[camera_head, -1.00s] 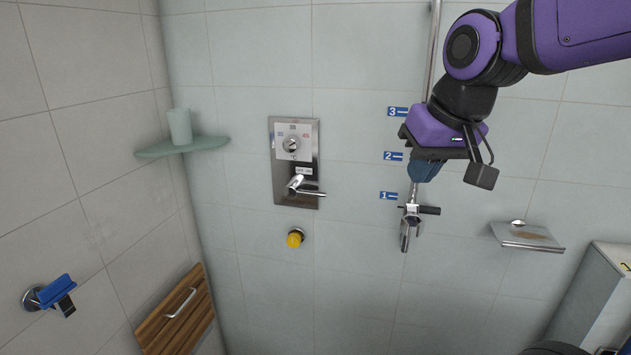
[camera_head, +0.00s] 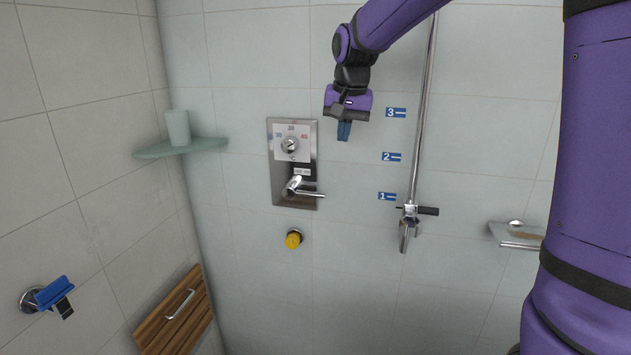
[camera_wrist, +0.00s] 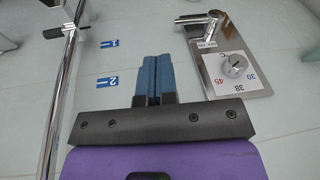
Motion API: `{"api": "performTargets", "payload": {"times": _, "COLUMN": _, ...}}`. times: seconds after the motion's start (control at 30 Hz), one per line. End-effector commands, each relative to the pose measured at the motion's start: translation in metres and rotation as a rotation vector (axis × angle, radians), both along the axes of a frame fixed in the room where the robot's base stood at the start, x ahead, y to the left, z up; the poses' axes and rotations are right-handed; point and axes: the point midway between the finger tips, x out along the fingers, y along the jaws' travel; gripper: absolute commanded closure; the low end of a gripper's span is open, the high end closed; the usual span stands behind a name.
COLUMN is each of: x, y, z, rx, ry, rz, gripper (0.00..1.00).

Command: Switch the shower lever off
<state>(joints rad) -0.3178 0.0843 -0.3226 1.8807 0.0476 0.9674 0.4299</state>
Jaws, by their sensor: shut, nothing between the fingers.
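The shower lever (camera_head: 305,189) is a chrome handle on the lower part of a metal wall panel (camera_head: 283,198), pointing right. Above it on the panel is a round temperature knob (camera_head: 290,145). In the wrist view the lever (camera_wrist: 193,19) is at the top, with the panel (camera_wrist: 228,72) upside down to the right of the fingers. My gripper (camera_head: 344,131) is up and to the right of the lever, apart from it and from the panel. Its blue fingers point down. In the wrist view my gripper (camera_wrist: 152,58) has its fingers together and empty.
A chrome shower rail (camera_head: 424,110) with a slider and holder (camera_head: 408,222) stands right of the panel. A yellow knob (camera_head: 293,239) is below the panel. A corner shelf (camera_head: 182,147) holds a cup (camera_head: 179,127). A wooden folding seat (camera_head: 175,318) is lower left. Wall around the lever is clear.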

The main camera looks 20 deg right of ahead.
Motion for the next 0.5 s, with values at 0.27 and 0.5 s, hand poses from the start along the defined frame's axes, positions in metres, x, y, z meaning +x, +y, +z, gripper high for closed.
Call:
{"api": "performTargets", "payload": {"times": 0.27, "x": 0.065, "y": 0.018, "z": -0.027, "rx": -0.045, "ry": 0.038, "rz": -0.085, "gripper": 1.00}}
{"api": "performTargets", "payload": {"times": 0.5, "x": 0.101, "y": 0.031, "z": -0.046, "rx": -0.082, "ry": 0.051, "rz": -0.134, "gripper": 1.00}}
